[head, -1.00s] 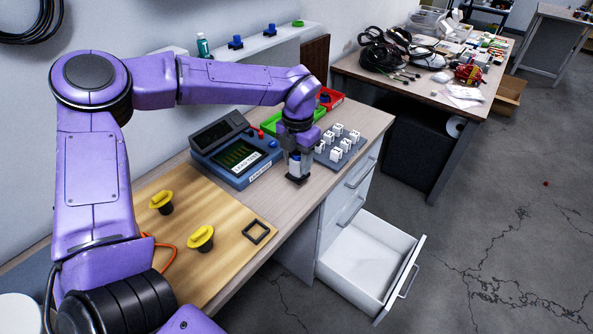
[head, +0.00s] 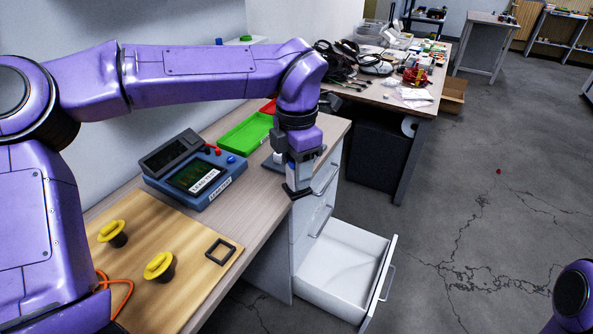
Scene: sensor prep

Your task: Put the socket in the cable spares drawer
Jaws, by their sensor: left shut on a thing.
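My left gripper (head: 297,190) points down over the right edge of the workbench, above and left of the open drawer. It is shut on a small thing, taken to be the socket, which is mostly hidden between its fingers. The open bottom drawer (head: 340,268) of the white cabinet is pulled out to the right and looks empty. No label on it is readable from here. My right gripper is out of view; only a purple part of my right arm shows at the lower right.
A blue tester (head: 195,172), a green tray (head: 245,132) and a wooden board (head: 195,255) with two yellow-topped knobs (head: 160,266) are on the workbench (head: 252,205). The grey rack of white blocks is mostly hidden behind my gripper. Floor right of the drawer is clear.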

